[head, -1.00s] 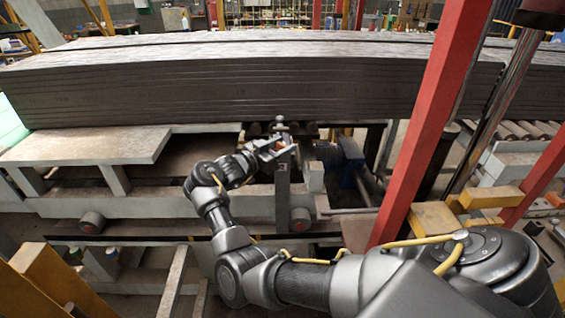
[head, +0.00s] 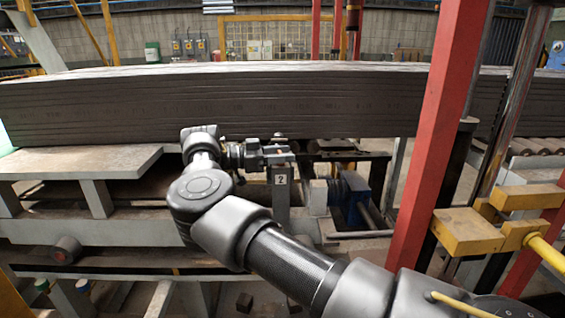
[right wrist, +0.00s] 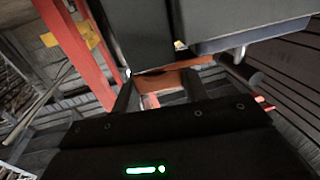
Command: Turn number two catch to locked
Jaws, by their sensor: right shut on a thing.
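The number two catch stands on a grey post with a small white plate marked 2 (head: 280,180), below the front edge of the stacked dark slabs. My right gripper (head: 279,154) is at the top of this post, in front of the slabs. In the right wrist view, an orange-brown bar (right wrist: 168,81) lies between the dark fingers of the right gripper (right wrist: 162,92), which is shut on it. It looks like the catch's handle. The gripper hides most of the catch in the head view, so I cannot tell its setting. My left gripper is not in view.
The long stack of dark slabs (head: 210,105) spans the view just behind the gripper. A red upright post (head: 440,130) stands to the right, with yellow blocks (head: 480,225) beside it. A grey shelf (head: 80,161) is on the left. A blue machine part (head: 353,195) sits right of the catch.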

